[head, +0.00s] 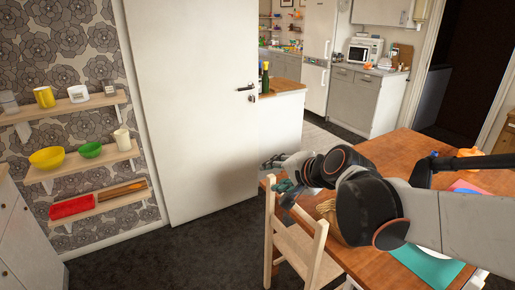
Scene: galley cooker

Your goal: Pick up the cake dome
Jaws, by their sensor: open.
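I cannot make out a cake dome in the head view; my arm hides part of the wooden table (390,150), and a dome could be behind it. My arm reaches in from the right across the table. My gripper (278,175) is at the arm's left end, near the table's left edge and above the wooden chair (290,243). It is open, and I see nothing held in it.
A teal mat (440,272) lies on the table, partly under my arm. A white door (195,110) stands to the left. Wall shelves (105,162) hold bowls and cups. Dark carpet (170,262) is clear before the door. A kitchen with a fridge (317,60) is behind.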

